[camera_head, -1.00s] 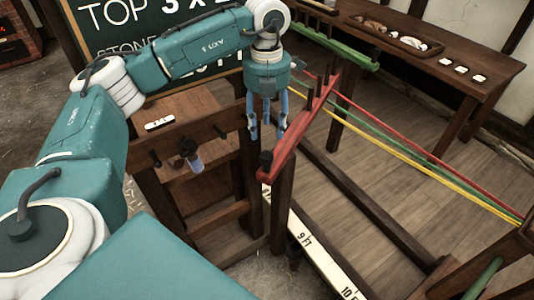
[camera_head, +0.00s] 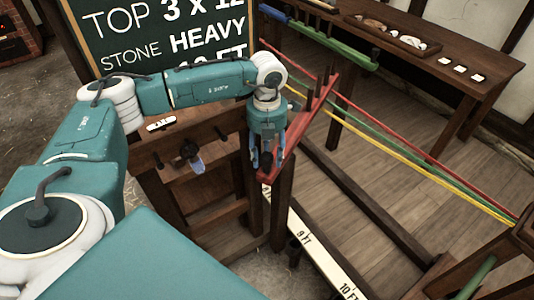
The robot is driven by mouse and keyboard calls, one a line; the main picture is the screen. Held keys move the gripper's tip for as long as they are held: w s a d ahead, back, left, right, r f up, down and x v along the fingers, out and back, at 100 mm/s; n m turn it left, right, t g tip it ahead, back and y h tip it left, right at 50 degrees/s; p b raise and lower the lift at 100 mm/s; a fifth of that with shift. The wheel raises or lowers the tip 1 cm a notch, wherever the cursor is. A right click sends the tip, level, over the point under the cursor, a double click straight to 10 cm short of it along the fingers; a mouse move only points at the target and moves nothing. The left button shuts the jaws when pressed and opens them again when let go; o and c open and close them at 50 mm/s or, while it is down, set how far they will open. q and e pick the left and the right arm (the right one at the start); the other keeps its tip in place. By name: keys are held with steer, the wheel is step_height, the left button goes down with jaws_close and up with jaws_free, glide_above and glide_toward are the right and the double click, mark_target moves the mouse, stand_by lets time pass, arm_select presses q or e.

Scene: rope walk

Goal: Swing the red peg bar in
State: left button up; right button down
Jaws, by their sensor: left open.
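The red peg bar (camera_head: 300,131) sits on a dark wooden post in the middle of the view, slanting from its near end up to the right. Several dark pegs stand on it, and a dark knob (camera_head: 266,160) stands at its near end. My left gripper (camera_head: 267,162) points down over this near end. It is open, with its blue fingers on either side of the knob. I cannot tell whether the fingers touch it. Part of the bar is hidden behind the gripper. My right gripper is not in view.
Red, green and yellow ropes (camera_head: 415,159) stretch toward the wooden frame at lower right. A green bar (camera_head: 335,46) and blue bar (camera_head: 285,18) lie behind. A chalkboard (camera_head: 150,50) stands at back left, and a long table (camera_head: 500,68) at back right. A measuring strip (camera_head: 315,247) lies low in front.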

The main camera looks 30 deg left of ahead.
arm_select(q)
steer(key=shift+r, duration=0.1)
jaws_close()
